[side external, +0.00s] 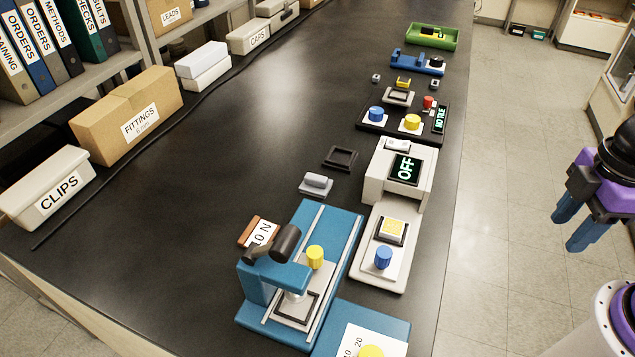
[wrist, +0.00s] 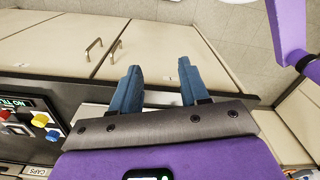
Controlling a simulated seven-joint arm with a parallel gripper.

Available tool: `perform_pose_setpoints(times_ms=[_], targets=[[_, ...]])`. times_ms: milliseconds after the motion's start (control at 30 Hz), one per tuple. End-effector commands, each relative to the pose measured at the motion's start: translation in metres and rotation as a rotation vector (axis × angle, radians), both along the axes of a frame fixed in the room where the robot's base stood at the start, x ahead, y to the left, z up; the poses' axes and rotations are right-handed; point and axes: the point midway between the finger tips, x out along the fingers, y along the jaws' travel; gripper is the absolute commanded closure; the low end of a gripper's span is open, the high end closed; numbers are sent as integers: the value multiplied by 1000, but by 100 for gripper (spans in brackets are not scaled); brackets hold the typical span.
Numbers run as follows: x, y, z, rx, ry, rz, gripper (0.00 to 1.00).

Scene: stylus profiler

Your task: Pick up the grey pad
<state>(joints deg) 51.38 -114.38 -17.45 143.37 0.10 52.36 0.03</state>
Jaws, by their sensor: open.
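A small light-grey pad (side external: 316,181) sits on a pale flat base near the middle of the black bench in the side view. An empty dark square frame (side external: 341,158) lies just behind it. My gripper (side external: 571,230) is at the far right, over the floor beyond the bench edge and well apart from the pad. Its two blue fingers are spread with nothing between them. The fingers also show in the wrist view (wrist: 160,88), facing cabinet fronts and floor. The pad is not seen in the wrist view.
A blue press (side external: 257,290) with a dark knob stands in front of the pad. A dark control panel (side external: 376,126) is behind. Boxes line the left. The bench left of the pad is clear.

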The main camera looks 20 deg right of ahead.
Motion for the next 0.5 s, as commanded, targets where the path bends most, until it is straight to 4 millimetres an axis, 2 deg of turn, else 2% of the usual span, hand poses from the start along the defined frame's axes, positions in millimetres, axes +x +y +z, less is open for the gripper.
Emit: perform_pose_setpoints(times_ms=[33,133,500], targets=[[0,0,0,0,0,0,38],[0,0,0,0,0,0,6],[6,6,3,0,1,-26,6]])
